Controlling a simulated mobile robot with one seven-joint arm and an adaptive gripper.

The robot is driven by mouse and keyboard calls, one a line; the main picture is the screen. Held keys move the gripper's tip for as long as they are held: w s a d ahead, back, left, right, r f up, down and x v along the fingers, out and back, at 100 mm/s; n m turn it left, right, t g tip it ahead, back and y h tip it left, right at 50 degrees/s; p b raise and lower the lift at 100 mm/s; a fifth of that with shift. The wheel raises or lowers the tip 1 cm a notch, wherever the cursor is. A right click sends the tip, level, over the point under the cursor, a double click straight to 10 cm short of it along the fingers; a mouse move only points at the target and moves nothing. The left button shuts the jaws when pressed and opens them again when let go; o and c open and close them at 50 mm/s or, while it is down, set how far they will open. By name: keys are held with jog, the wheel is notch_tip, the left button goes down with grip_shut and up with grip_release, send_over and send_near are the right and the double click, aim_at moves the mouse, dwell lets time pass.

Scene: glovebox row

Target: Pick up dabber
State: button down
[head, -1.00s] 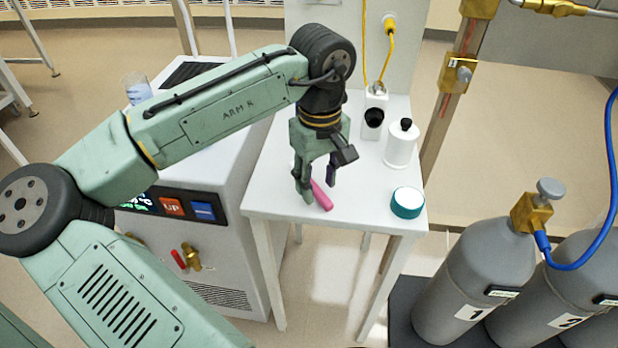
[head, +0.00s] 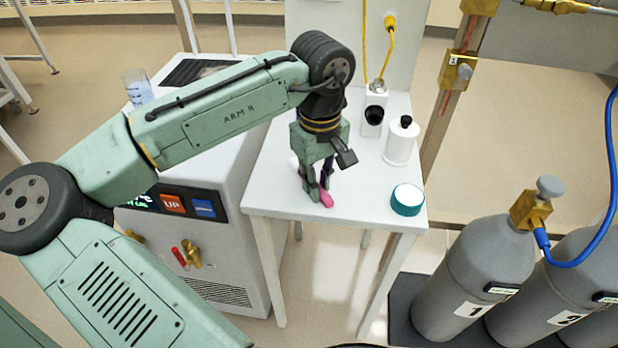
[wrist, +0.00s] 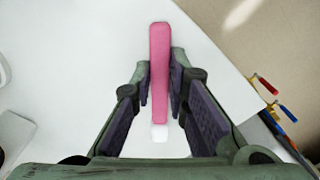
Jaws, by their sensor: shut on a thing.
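The dabber is a pink stick with a white end. In the head view the dabber (head: 327,200) shows its pink end below my fingers, at the small white table's top. In the wrist view the dabber (wrist: 159,75) lies lengthwise between my two fingers, its white tip toward the palm. My gripper (head: 319,190) is low over the table and shut on the dabber; it also shows in the wrist view (wrist: 161,92). In the head view the fingers hide much of the dabber, and I cannot tell whether it still touches the table.
On the white table (head: 268,200) stand a white bottle with a black cap (head: 400,145), a teal-rimmed round jar (head: 407,200) and a white box with a black round front (head: 374,112). Grey gas cylinders (head: 475,270) stand at right. A beaker (head: 138,88) stands on the left unit.

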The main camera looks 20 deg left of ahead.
jog(key=shift+r, duration=0.15)
jog(key=shift+r, duration=0.2)
notch_tip(320, 180, up, 3)
jog(key=shift+s+f+b, duration=0.1)
jog(key=shift+s+b, duration=0.05)
jog(key=shift+b, duration=0.4)
jog(key=s+a+r+b, duration=0.1)
jog(key=s+b, duration=0.1)
jog(key=s, duration=1.3)
jog(key=shift+s+r, duration=0.25)
jog(key=shift+s, duration=0.1)
